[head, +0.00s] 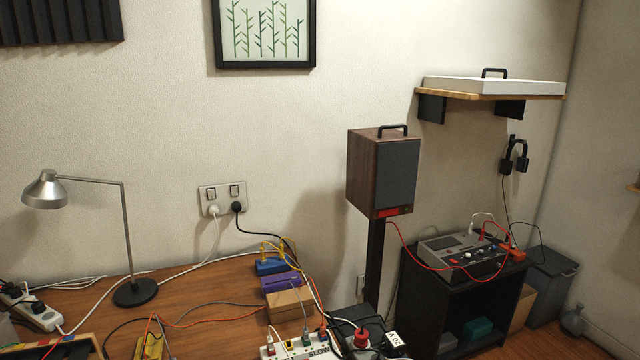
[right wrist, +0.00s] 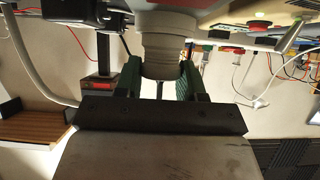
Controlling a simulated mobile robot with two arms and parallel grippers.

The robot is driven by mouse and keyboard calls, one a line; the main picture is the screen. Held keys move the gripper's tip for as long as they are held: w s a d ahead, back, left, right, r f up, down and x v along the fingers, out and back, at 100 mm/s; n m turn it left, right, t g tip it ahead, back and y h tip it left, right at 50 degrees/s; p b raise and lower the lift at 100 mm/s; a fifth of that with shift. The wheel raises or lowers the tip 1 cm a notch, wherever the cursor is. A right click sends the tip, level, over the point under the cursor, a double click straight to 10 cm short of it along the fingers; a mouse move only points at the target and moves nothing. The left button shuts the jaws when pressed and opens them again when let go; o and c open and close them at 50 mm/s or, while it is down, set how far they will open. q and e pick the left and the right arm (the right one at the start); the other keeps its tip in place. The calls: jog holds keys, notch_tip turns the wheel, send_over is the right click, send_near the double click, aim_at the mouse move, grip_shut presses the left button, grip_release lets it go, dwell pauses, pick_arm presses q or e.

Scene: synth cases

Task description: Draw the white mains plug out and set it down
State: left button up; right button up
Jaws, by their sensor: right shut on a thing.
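A white mains plug (head: 214,210) sits in the left outlet of the double wall socket (head: 222,189), with its white cable hanging down to the desk. A black plug (head: 237,207) sits beside it in the right outlet. My right gripper (right wrist: 160,82), with dark green fingers, shows in the right wrist view. It is shut on a pale grey, round, stepped thing (right wrist: 160,52) close to the camera. I cannot tell from this view exactly what it is. No gripper shows in the head view, and my left gripper is out of sight.
A lamp (head: 134,292) stands on the wooden desk (head: 190,278). Power strips (head: 40,318), blue and purple boxes (head: 281,284) and many loose cables crowd the desk. A speaker (head: 382,172) stands to the right, beside a black cabinet (head: 462,300). Some desk near the wall is bare.

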jog(key=shift+r+p, duration=1.75)
jog(key=shift+r, duration=0.05)
jog(key=shift+r, duration=0.1)
